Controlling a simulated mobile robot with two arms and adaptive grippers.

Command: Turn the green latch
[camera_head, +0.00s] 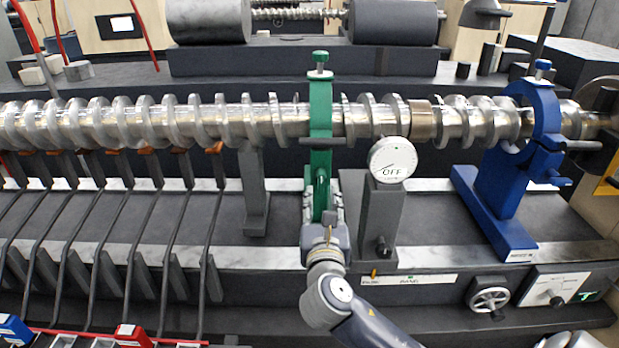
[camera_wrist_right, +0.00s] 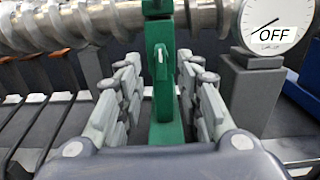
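A green bracket (camera_head: 320,115) clamps around the metal screw shaft (camera_head: 230,122), with a green knob (camera_head: 320,56) on top. In the right wrist view a green upright part with a small silver pin (camera_wrist_right: 160,56) stands in front of the shaft; I take it as the green latch, also seen in the head view (camera_head: 322,180). My right gripper (camera_head: 322,205) is at the lower part of this green piece. In the wrist view its fingers (camera_wrist_right: 161,80) are apart, one on each side of the green part, with visible gaps. My left gripper is out of view.
A gauge reading OFF (camera_head: 392,160) stands on a grey post just right of my right gripper. A blue bracket (camera_head: 515,160) holds the shaft further right. A handwheel (camera_head: 489,298) is at lower right. Several dark levers (camera_head: 110,230) line the left.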

